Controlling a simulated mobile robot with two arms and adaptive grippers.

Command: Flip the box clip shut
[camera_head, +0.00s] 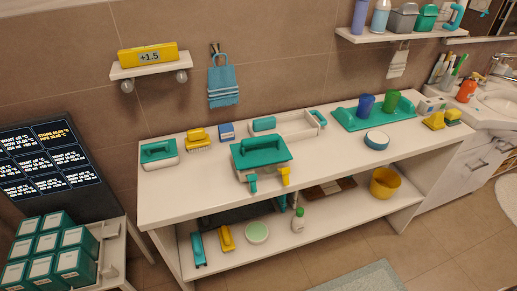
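A white box (246,172) with a teal lid (262,152) and a handle on top stands near the front edge of the table, in the middle. At its front, a teal clip (252,184) and a yellow clip (285,176) stick out below the lid. Both look swung down and outward; whether either is latched is too small to tell. The lid appears to lie on the box. A smaller white box with a teal lid (158,150) stands at the left end of the table. Neither of my grippers is in view.
Behind the box are a yellow item (198,138), a blue pack (227,131) and a white open tray (297,128). To the right are a teal tray (349,119) with cups and a round blue-rimmed dish (376,139). The table's front left (190,195) is clear.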

